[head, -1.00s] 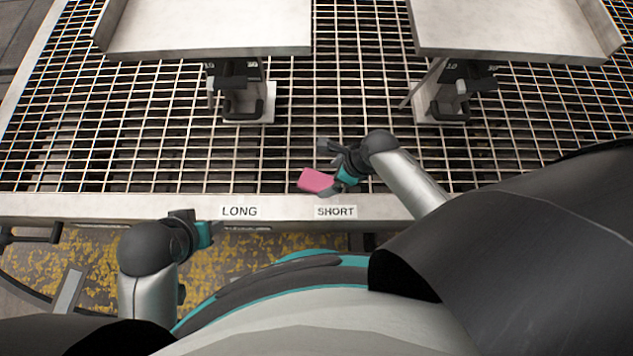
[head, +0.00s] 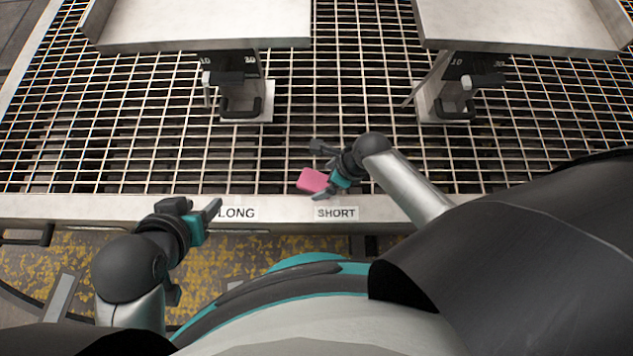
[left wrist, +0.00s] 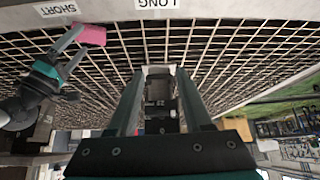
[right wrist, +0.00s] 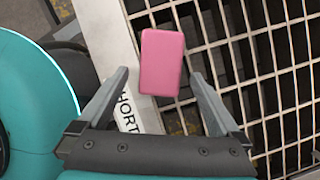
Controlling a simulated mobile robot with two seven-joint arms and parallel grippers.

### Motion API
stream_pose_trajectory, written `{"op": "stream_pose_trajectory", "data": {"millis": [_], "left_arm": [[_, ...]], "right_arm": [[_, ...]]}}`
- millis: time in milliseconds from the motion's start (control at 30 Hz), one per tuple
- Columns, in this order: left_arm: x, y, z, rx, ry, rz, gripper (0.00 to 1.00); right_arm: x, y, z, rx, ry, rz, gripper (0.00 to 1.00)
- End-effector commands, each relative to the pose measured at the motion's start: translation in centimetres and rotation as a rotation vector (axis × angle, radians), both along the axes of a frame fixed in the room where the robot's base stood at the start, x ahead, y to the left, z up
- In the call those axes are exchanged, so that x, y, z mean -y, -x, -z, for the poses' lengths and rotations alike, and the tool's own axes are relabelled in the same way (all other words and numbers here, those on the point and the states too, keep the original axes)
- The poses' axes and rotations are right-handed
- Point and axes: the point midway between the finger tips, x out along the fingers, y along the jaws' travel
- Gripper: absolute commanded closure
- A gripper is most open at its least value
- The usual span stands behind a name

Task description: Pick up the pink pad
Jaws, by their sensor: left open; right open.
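The pink pad (head: 312,180) lies near the front edge of the grating, just behind the SHORT label. It also shows in the right wrist view (right wrist: 162,62) and at the upper left of the left wrist view (left wrist: 91,35). My right gripper (head: 318,171) is open beside the pad. In the right wrist view its fingers (right wrist: 160,78) are spread, with the pad ahead of and between the tips, and no finger clearly touches it. My left gripper (head: 204,208) is open and empty near the LONG label, away from the pad.
The LONG label (head: 238,213) and SHORT label (head: 337,213) sit on the pale front rail (head: 280,208). Two metal trays (head: 200,30) (head: 520,28) stand on brackets at the back. The grating (head: 330,110) between them and the pad is clear.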

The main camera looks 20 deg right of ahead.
Motion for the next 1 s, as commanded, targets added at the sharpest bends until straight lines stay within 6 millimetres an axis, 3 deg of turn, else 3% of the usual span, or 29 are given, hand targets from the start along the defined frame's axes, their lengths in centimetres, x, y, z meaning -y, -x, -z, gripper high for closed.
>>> {"op": "stream_pose_trajectory", "data": {"millis": [600,1000], "left_arm": [[4.2,-2.8,0.2,0.303,0.147,0.05,0.5],[4.9,-3.2,-0.2,0.357,0.176,0.054,0.5]], "right_arm": [[-0.6,-0.5,2.2,0.0,0.001,0.0,0.0],[-0.7,-0.6,2.4,0.001,0.002,0.002,0.0]]}}
